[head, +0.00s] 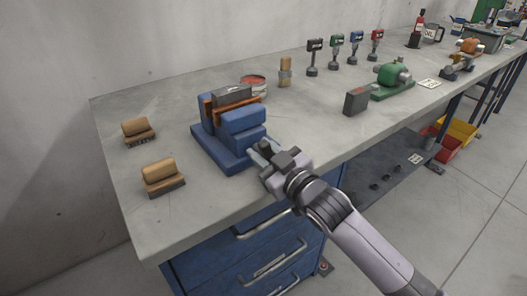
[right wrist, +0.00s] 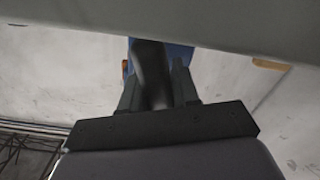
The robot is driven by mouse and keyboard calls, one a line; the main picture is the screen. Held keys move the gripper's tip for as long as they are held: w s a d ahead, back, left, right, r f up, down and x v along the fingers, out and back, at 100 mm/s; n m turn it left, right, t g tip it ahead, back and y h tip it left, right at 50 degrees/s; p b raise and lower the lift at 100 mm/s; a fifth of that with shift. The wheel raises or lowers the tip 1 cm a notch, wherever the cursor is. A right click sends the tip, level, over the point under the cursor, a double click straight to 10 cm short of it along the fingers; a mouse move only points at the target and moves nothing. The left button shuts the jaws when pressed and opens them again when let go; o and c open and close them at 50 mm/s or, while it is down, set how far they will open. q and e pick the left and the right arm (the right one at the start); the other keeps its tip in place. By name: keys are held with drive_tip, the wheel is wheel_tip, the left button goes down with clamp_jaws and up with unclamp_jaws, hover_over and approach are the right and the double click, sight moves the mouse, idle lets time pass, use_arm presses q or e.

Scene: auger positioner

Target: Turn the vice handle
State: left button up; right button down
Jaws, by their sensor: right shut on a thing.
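The blue vice (head: 232,125) stands near the front edge of the workbench in the head view. A grey block (head: 232,94) sits between its orange jaws. My right gripper (head: 264,152) is at the front end of the vice, shut on the vice handle. In the right wrist view a dark bar, the handle (right wrist: 152,72), lies between the two fingers, with a bit of blue vice (right wrist: 181,54) behind it. In the head view the gripper mostly hides the handle, so its angle is hard to tell. My left gripper is not in view.
Two wooden brushes (head: 162,176) (head: 138,130) lie left of the vice on the workbench (head: 120,222). A red-labelled tin (head: 253,85) and an upright brush (head: 286,72) stand behind it. A dark box (head: 356,101) and a green machine (head: 391,80) are to the right. Blue drawers (head: 262,255) are below.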

drive_tip(key=m+p, duration=0.2)
drive_tip(key=shift+r+m, duration=0.15)
drive_tip(key=shift+m, duration=0.25)
drive_tip(key=m+p, duration=0.2)
drive_tip(key=m, duration=0.1)
drive_tip(key=shift+m, duration=0.4)
drive_tip(key=m, duration=0.3)
drive_tip(key=shift+p, duration=0.4)
drive_tip(key=c, duration=1.9)
unclamp_jaws()
drive_tip(key=shift+d+f+m, duration=0.1)
drive_tip(key=shift+f+m, duration=0.05)
drive_tip(key=shift+m, duration=0.85)
drive_tip(key=shift+f+m, duration=0.1)
drive_tip(key=shift+m, duration=0.9)
drive_tip(key=shift+o, duration=0.3)
drive_tip(key=o, duration=0.9)
